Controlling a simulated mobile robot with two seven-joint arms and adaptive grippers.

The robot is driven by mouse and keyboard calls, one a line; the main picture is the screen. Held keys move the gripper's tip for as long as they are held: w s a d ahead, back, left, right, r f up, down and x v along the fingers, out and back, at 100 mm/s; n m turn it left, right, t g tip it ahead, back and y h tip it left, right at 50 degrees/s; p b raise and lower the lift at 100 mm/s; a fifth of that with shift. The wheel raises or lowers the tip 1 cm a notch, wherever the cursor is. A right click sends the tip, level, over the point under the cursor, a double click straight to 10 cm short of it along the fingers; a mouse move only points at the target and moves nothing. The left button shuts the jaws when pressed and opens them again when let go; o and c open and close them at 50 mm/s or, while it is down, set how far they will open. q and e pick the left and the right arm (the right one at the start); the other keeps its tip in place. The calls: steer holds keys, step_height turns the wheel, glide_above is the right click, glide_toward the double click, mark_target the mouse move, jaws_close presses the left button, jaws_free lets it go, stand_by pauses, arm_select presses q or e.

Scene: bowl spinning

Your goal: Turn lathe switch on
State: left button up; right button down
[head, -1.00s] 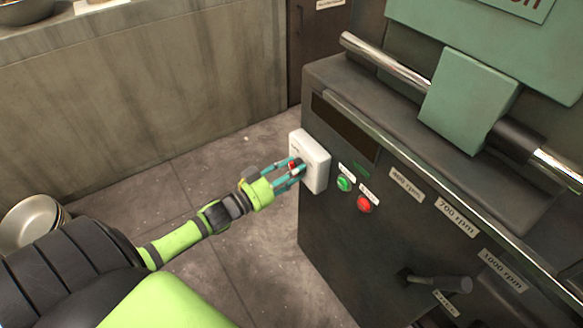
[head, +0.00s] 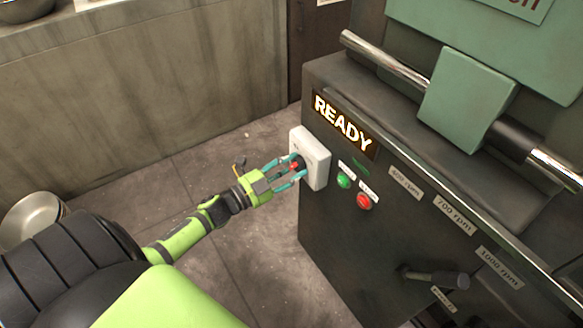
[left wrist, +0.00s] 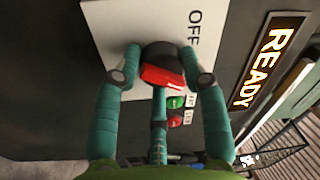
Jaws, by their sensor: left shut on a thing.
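The lathe switch is a red and black rotary knob (head: 297,164) on a white plate (head: 316,166) at the left corner of the dark lathe cabinet. My left gripper (head: 290,167) is at the knob, its teal fingers on either side of it and shut on it. In the left wrist view the knob (left wrist: 164,72) sits between the fingertips, and the plate (left wrist: 150,22) bears the word OFF. A display (head: 343,125) above the plate is lit and reads READY. My right gripper is not in view.
A green button (head: 344,181) and a red button (head: 364,202) sit right of the plate. A lever (head: 437,279) with rpm labels is lower right. Metal bowls (head: 32,222) lie at the left. The floor before the cabinet is clear.

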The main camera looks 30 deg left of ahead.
arm_select(q)
steer(key=shift+a+m, duration=0.3)
steer(key=shift+m, duration=1)
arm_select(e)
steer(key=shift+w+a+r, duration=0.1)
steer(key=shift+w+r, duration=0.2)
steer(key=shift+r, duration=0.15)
arm_select(q)
steer(key=shift+w, duration=0.1)
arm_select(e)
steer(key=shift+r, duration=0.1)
arm_select(q)
steer(key=o, duration=1.1)
